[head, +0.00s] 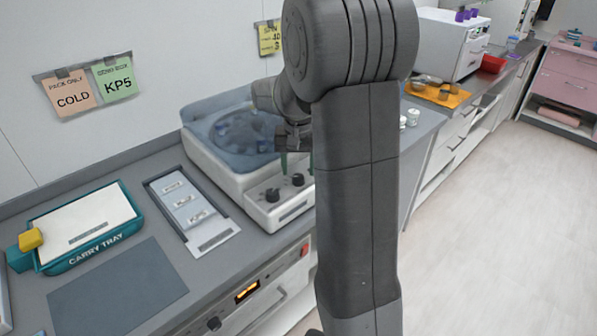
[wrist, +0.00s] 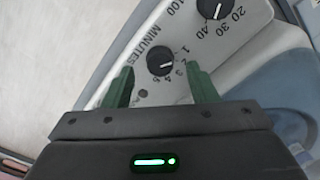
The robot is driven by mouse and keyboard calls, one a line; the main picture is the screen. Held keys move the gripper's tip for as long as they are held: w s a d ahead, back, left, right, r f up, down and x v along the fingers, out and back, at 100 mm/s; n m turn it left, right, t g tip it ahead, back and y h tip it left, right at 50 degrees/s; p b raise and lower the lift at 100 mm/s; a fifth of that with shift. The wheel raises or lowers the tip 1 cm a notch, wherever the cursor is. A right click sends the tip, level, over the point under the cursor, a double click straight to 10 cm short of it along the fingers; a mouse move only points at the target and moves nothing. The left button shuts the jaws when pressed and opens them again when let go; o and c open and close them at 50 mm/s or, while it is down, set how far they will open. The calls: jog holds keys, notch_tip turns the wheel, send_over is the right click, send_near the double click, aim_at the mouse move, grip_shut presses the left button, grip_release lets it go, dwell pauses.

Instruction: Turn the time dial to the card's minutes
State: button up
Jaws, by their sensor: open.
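The time dial (wrist: 160,63), a small black knob marked MINUTES, is on the centrifuge's pale front panel; its white mark points roughly toward 2 to 3. In the head view it is the right-hand knob (head: 298,180). The yellow card (head: 270,38) on the wall reads SPIN, 40 and 3, with its right edge partly hidden by my arm. My gripper (wrist: 160,70) is open, its green fingers on either side of the time dial with gaps. In the head view my gripper (head: 296,161) is above that knob. I cannot tell its height over the panel.
A second knob (wrist: 211,6), numbered 20, 30, 40 and up to 100, is close by. The centrifuge (head: 228,178) has a bluish lid. A tray of labelled cards (head: 190,205) and a teal carry tray (head: 125,218) are to the left. My arm hides part of the counter.

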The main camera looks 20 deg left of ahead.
jog(key=shift+f, duration=1.15)
jog(key=c, duration=1)
jog(key=shift+o, duration=0.2)
jog(key=shift+m, duration=0.5)
jog(key=m, duration=0.4)
jog(key=shift+r+m+p, duration=0.1)
jog(key=shift+m+p, duration=0.3)
jog(key=m, duration=0.5)
jog(key=shift+m, duration=0.7)
